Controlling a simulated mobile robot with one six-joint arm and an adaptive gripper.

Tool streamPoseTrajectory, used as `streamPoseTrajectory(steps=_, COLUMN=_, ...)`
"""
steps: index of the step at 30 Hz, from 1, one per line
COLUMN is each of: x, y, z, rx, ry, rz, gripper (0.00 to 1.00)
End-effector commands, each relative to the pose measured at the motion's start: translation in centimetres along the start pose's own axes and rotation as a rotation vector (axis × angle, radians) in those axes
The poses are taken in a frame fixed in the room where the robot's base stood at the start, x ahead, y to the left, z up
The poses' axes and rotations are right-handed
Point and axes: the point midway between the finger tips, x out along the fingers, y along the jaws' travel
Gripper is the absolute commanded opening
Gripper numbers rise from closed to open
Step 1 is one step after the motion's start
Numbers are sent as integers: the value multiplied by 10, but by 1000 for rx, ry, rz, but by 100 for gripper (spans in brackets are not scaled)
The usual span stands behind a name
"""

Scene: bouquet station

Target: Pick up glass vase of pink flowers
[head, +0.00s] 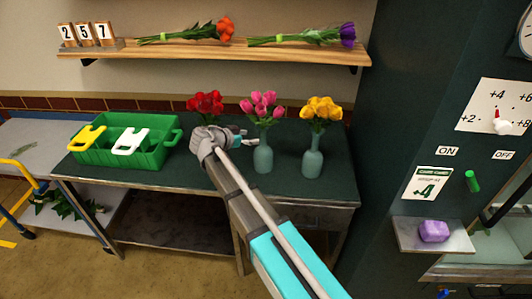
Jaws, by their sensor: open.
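The glass vase of pink flowers (263,156) stands upright on the dark green table top, between the red and yellow flowers. Its pink blooms (261,103) rise above a grey-green bottle. My arm reaches in from the bottom right, and my gripper (246,137) is at the left side of this vase, near its neck. The gripper is small in view; whether it touches the vase I cannot tell. The vase stands on the table.
A vase of yellow flowers (312,157) stands close on the right. Red flowers (205,103) stand on the left, their vase hidden by my arm. A green crate (160,155) is farther left. A wooden shelf (200,50) with lying bouquets hangs above.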

Motion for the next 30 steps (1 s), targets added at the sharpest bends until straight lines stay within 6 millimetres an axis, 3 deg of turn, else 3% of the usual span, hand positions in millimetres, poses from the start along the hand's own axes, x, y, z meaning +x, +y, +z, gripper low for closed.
streamPoseTrajectory(steps=6, x=18, y=0, z=1, rx=-1, ry=0, rz=-1, gripper=81)
streamPoseTrajectory(steps=20, x=21, y=-1, z=0, rx=-1, ry=0, rz=-1, gripper=81)
streamPoseTrajectory(steps=30, x=56, y=-4, z=-2, rx=0, ry=0, rz=0, gripper=81)
